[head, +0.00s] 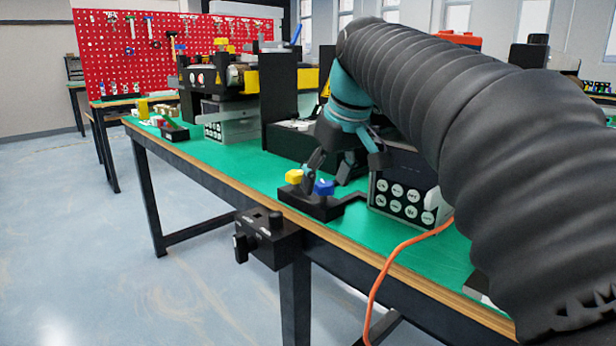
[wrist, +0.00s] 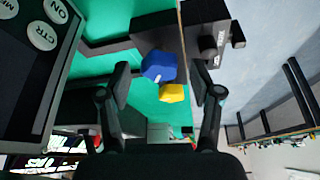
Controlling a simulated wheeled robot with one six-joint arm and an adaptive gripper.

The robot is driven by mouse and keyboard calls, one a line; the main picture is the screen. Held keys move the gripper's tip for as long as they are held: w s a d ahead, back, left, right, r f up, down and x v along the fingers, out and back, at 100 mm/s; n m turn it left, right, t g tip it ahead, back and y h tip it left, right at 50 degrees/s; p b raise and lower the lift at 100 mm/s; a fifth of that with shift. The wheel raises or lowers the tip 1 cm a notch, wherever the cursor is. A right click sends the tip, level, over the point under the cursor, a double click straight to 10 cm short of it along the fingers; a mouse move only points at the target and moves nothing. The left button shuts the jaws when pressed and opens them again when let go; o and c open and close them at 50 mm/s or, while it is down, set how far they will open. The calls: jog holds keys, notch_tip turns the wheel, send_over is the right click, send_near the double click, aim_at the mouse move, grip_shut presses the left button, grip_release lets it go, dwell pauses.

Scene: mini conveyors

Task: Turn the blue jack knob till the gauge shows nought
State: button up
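The blue knob (head: 324,187) stands beside a yellow knob (head: 294,177) on a low black block (head: 322,209) near the table's front edge. My gripper (head: 328,170) is over the block, with one finger seen between the two knobs in the head view. In the wrist view the blue knob (wrist: 160,66) and the yellow knob (wrist: 172,93) show between the two spread fingers (wrist: 160,76). The fingers look open, with a gap on both sides of the blue knob. A small pale mark shows on the blue knob. I cannot make out a gauge in either view.
A panel of round white labels (head: 405,200) stands just right of the knobs. A black control box (head: 268,237) is fixed at the table's front edge. An orange cable (head: 388,265) hangs there. Conveyor machinery (head: 235,80) stands behind. The green table top (head: 240,166) is bare left of the knobs.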

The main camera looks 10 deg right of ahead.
jog(key=a+v, duration=0.1)
jog(key=v, duration=0.6)
jog(key=shift+d+r, duration=0.25)
jog(key=shift+d, duration=0.3)
jog(key=shift+s, duration=0.15)
